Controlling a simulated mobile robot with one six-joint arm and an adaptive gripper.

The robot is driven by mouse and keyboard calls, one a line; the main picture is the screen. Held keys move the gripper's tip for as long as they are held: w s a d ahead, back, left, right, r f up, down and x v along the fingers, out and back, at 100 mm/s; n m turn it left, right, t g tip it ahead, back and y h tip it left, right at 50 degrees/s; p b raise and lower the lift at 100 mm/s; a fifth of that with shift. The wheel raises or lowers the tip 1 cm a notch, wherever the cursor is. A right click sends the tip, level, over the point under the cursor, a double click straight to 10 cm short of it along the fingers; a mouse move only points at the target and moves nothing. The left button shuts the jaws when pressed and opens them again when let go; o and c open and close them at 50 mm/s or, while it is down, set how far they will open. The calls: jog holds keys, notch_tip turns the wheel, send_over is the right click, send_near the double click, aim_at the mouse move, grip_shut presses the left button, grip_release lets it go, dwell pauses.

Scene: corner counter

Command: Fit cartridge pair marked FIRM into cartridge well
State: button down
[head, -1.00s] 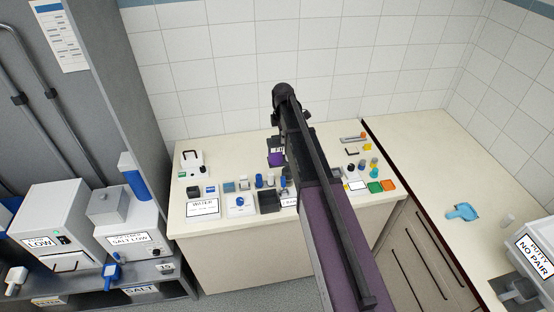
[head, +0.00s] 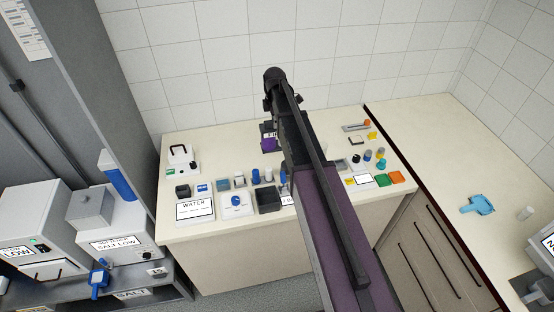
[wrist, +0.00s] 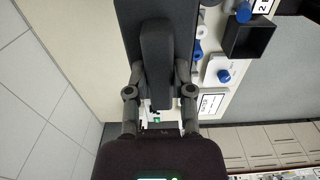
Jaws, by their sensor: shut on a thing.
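My gripper (wrist: 160,95) is shut on a dark block with a raised rounded bar (wrist: 157,55), seen close up in the wrist view. In the head view a block with a dark top, a partly hidden label starting "FI" and a purple lower part (head: 268,144) shows beside my arm, over the back of the counter. It looks like the held cartridge pair; my arm covers its right side and my fingertips. A pale machine (head: 546,240) is cut off at the right edge; its sign earlier read "PUTTY NO PAIR". I cannot make out the cartridge well.
Below the block stand a black open box (head: 268,200), a white unit with a blue knob (head: 236,203) and a WATER card (head: 195,209). The right counter is mostly clear around a blue scoop-like thing (head: 477,205).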

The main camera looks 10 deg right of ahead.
aim_at(275, 141)
jog(key=shift+w+f, duration=0.2)
jog(key=shift+f, duration=0.1)
jog(key=shift+s+r, duration=0.1)
notch_tip(275, 141, down, 6)
jog(key=b, duration=0.6)
jog(key=shift+f, duration=0.2)
dwell(0.4)
jog(key=shift+f+b, duration=1.85)
jog(key=shift+b, duration=0.25)
jog(key=shift+f, duration=0.1)
jog(key=shift+c, duration=2.4)
grip_release()
